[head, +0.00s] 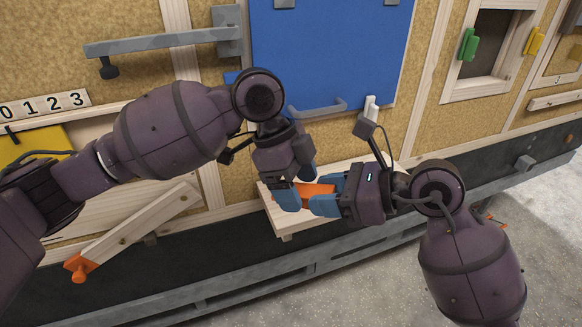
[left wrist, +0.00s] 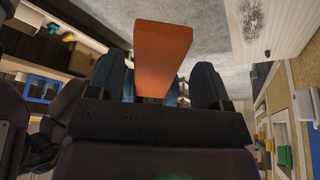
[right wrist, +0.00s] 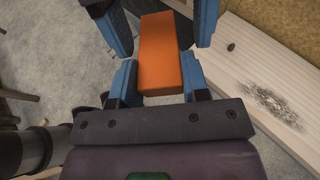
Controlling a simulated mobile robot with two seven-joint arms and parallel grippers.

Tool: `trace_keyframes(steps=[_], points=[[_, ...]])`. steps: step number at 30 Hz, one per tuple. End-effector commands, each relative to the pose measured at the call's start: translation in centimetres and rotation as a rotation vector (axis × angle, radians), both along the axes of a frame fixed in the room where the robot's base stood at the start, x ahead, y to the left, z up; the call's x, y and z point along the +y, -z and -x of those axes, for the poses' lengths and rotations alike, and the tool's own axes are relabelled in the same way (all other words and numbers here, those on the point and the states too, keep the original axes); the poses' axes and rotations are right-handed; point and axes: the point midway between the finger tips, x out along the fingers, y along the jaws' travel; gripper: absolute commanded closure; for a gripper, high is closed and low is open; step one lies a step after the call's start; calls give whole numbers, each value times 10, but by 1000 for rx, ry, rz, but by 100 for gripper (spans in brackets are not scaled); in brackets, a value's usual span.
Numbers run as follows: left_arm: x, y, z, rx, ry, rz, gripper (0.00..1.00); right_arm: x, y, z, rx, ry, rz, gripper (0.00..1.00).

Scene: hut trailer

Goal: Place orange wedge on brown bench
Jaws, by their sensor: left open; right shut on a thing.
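The orange wedge (head: 316,190) is held in the air between my two grippers, over or just in front of a light-brown wooden bench (head: 282,222) on the wall. My right gripper (head: 326,194) is shut on the orange wedge; in the right wrist view the wedge (right wrist: 158,55) sticks out past its fingers. My left gripper (head: 296,188) is open, its blue fingers on either side of the wedge's other end. The wedge also shows between them in the left wrist view (left wrist: 162,55). Contact with the left fingers cannot be told. The bench is partly hidden by my grippers.
A blue door (head: 325,50) with a grey handle (head: 318,108) is behind my grippers. A grey metal arm (head: 160,42) juts out at upper left. A slanted plank (head: 140,230) with an orange end is at lower left. A dark ledge with a grey rail (head: 200,303) runs below.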

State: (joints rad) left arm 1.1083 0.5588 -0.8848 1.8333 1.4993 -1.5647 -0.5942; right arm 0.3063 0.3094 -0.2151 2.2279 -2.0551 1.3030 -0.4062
Motion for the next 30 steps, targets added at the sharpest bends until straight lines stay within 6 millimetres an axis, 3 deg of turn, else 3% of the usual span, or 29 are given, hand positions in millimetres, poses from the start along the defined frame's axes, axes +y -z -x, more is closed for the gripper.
trace_keyframes(steps=[11,21,22,23,28,30], points=[[-2,4,1,0,0,0,28,0,0,0,0,0,0,81],[-2,4,0,-1,-1,0,80,1,0,1,0,-2,0,81],[-2,4,0,-1,-2,1,81,1,0,1,0,-3,0,81],[-2,4,0,-1,-2,1,81,1,0,1,0,-3,0,55],[-2,4,0,-1,-2,1,81,1,0,1,0,-2,0,29],[-2,4,0,-2,-1,1,81,0,0,0,1,-2,0,28]])
